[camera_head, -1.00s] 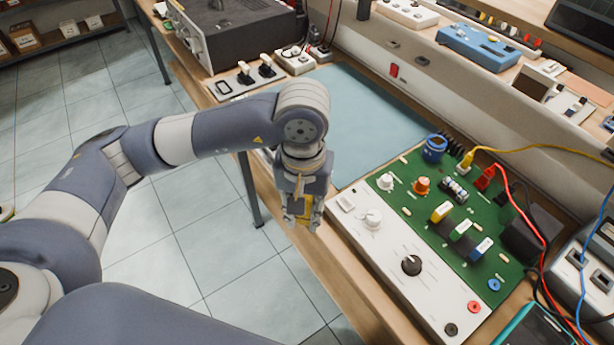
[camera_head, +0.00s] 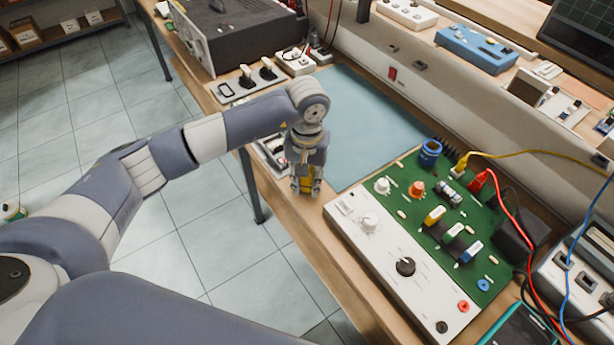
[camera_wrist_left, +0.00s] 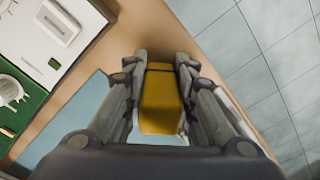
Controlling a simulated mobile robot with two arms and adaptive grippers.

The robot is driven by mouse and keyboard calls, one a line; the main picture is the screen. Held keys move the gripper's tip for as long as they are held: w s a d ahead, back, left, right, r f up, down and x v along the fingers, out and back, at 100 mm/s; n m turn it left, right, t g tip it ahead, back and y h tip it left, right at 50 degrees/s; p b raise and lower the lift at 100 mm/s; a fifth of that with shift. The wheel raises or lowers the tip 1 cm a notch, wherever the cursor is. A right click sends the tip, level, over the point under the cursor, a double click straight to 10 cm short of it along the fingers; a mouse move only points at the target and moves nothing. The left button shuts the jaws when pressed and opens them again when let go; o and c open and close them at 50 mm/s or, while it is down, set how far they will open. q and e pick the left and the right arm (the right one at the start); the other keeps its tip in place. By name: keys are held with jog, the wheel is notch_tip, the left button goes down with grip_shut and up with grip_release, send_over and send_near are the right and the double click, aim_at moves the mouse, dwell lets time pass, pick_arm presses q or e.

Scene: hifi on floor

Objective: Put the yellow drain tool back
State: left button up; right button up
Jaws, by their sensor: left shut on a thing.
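My left gripper (camera_head: 306,188) is shut on the yellow drain tool (camera_head: 307,180), over the bench's near edge strip, left of the white and green panel. In the left wrist view the tool (camera_wrist_left: 160,100) is a yellow block between the two fingers (camera_wrist_left: 160,75). Its far end and any thin part are hidden. I cannot tell its height above the bench. A small white and dark item (camera_head: 268,146) shows just left of the gripper, partly hidden by my arm. My right gripper is not in view.
The white and green panel (camera_head: 388,262) with knobs and coloured parts lies right of the gripper. A blue mat (camera_head: 365,115) lies behind it. A switch strip (camera_head: 247,82) and a dark instrument (camera_head: 235,40) stand farther back. The wooden bench edge (camera_head: 365,305) borders open floor.

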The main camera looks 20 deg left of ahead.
pick_arm(q)
jog(key=shift+f, duration=0.1)
jog(key=o, duration=1)
jog(key=shift+o, duration=0.2)
jog(key=shift+r, duration=0.25)
notch_tip(320, 180, up, 10)
jog(key=b, duration=0.2)
jog(key=shift+r+b, duration=0.25)
jog(key=shift+b, duration=0.1)
jog(key=shift+r, duration=0.65)
